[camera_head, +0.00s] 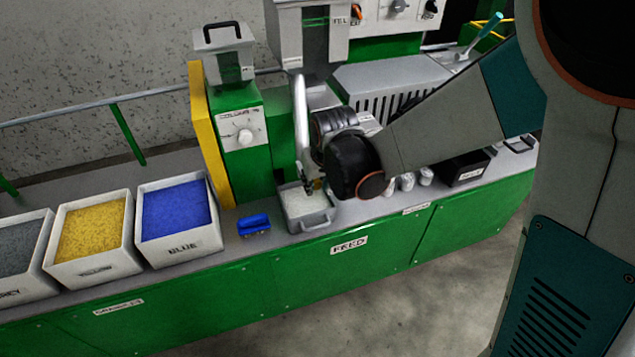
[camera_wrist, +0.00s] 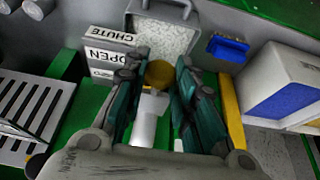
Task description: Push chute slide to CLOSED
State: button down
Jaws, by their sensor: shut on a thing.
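The chute slide shows in the wrist view as a pale bar (camera_wrist: 149,122) with a brass-coloured round knob (camera_wrist: 160,73) at its end. My gripper (camera_wrist: 161,66) has its two teal fingers on either side of the knob and is shut on it. A grey block with the labels CHUTE and OPEN (camera_wrist: 104,56) stands just left of the fingers. In the head view my gripper (camera_head: 314,186) is above the tray of pale granules (camera_head: 322,222), beside the pale chute tube (camera_head: 301,118). My wrist hides part of the slide there.
A blue scoop-like object (camera_head: 254,224) lies on the bench left of the tray. Bins of blue (camera_head: 180,241), yellow (camera_head: 97,264) and grey granules stand further left. White cups (camera_head: 407,181) stand to the right.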

jog(key=shift+w+a, duration=0.3)
jog(key=shift+w, duration=0.65)
jog(key=shift+w+a, duration=0.25)
jog(key=shift+w, duration=0.65)
jog(key=c, duration=1.3)
grip_release()
jog(key=shift+r, duration=0.1)
jog(key=shift+v, duration=3.7)
jog(key=shift+s, duration=0.15)
